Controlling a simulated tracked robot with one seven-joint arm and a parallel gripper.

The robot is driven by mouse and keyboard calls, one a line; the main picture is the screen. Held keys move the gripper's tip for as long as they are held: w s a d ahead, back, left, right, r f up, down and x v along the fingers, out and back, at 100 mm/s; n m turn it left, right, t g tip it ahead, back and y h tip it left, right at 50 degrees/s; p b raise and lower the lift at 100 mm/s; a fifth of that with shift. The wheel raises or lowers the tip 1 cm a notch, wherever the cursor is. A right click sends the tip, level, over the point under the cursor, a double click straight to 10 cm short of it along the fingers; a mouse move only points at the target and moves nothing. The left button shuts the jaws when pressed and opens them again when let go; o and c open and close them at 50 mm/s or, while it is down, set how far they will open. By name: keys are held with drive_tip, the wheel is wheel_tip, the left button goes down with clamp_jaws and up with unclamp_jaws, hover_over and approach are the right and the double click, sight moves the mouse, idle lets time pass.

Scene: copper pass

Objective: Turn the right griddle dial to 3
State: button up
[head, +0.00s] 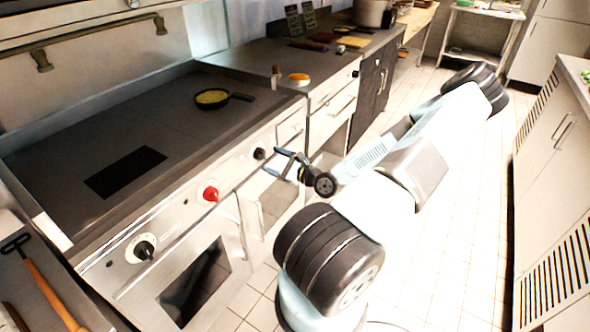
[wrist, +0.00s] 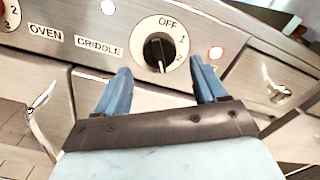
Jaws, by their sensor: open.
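The right griddle dial (wrist: 157,46) is a black knob on a round white plate in the wrist view, beside a "GRIDDLE" label. OFF, 1 and 2 are readable on the plate; the 3 is not visible. A pale line on the knob appears near its lower end, but I cannot tell its exact setting. My gripper (wrist: 160,68) is open, one finger on each side below the knob, apart from it in the picture. In the head view, the dial (head: 259,153) is on the front panel, with my gripper (head: 274,163) just to its right.
A red knob (head: 210,193) and another black knob (head: 145,249) are farther left on the panel. A glowing indicator light (wrist: 215,53) sits right of the dial. A pan (head: 212,97) rests on the griddle top (head: 150,115). Tiled floor (head: 450,220) is open to the right.

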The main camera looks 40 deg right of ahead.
drive_tip(key=v, duration=1)
idle(0.3)
drive_tip(key=w+d+r+n+g+h, duration=0.1)
drive_tip(key=w+r+n+g+h, duration=0.4)
drive_tip(key=r+n+g+h, duration=0.6)
drive_tip(key=s+a+r+n+g+y, duration=0.1)
drive_tip(key=a+r+n, duration=0.2)
drive_tip(key=r+n, duration=0.15)
drive_tip(key=s+a+r+n, duration=0.1)
drive_tip(key=a+r+n, duration=0.2)
drive_tip(key=r, duration=0.3)
drive_tip(key=s+a+r+n+y, duration=0.3)
drive_tip(key=s+a+r+n, duration=0.4)
drive_tip(key=s+a+r, duration=0.8)
drive_tip(key=a, duration=0.3)
drive_tip(key=shift+s+n+t+y, duration=0.3)
drive_tip(key=shift+s+n+y, duration=0.05)
drive_tip(key=shift+y, duration=0.05)
